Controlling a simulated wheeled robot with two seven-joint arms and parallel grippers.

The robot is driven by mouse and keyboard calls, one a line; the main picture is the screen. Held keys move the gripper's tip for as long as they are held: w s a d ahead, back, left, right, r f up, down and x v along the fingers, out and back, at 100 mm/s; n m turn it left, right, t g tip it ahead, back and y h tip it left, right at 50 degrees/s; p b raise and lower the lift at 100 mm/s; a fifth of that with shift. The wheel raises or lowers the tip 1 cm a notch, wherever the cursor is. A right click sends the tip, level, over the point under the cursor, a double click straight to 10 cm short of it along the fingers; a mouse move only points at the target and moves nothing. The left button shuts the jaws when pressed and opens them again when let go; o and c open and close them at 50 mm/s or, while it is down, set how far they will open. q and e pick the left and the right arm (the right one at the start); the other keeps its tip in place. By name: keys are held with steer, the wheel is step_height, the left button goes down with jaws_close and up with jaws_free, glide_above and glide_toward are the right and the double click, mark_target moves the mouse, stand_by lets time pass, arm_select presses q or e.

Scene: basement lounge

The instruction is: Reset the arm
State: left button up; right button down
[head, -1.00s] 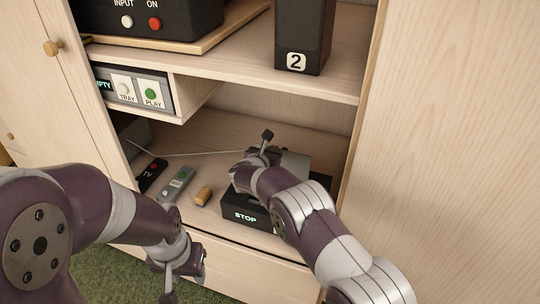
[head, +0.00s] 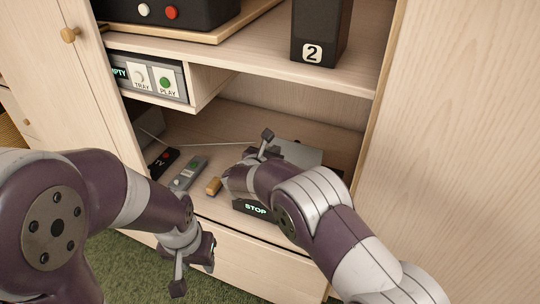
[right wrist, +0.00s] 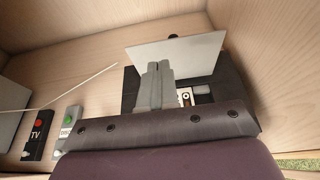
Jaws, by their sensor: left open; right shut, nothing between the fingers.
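My right arm reaches into the lower cabinet shelf, over a black box with a lit STOP display (head: 256,210). My right gripper (head: 265,145) is shut and empty. In the right wrist view its fingers (right wrist: 155,85) stand together in front of the black box (right wrist: 128,92) and its raised grey lid (right wrist: 180,55). A small pale-and-dark part shows inside the box; I cannot tell what it is. The fingers look close to the lid, but contact cannot be told. My left gripper (head: 195,272) is open and empty, low in front of the cabinet.
A TRAY/PLAY unit (head: 150,78) hangs above. A black speaker marked 2 (head: 320,30) stands on the upper shelf. Cabinet side walls bound the opening.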

steer(key=s+a+f+n+g+y, duration=0.2)
steer(key=s+a+n+y, duration=0.15)
steer(key=n, duration=0.65)
steer(key=s+a+f+n+g+y, duration=0.1)
steer(key=s+a+f+n+y, duration=0.3)
steer(key=n, duration=0.6)
steer(key=s+d+r+n+g+h, duration=0.3)
steer(key=s+d+n+g, duration=0.7)
steer(key=s+d+n, duration=1.4)
steer(key=d+r+m+p, duration=0.2)
steer(key=d+r+p, duration=0.1)
steer(key=r+p, duration=0.4)
steer(key=s+d+r+m+t+p, duration=0.1)
steer(key=d+r+p, duration=0.3)
steer(key=r+p, duration=0.4)
step_height(320, 180, up, 2)
steer(key=shift+s+r+m+p, duration=0.15)
steer(key=shift+s+m+p, duration=0.15)
steer(key=shift+m, duration=0.3)
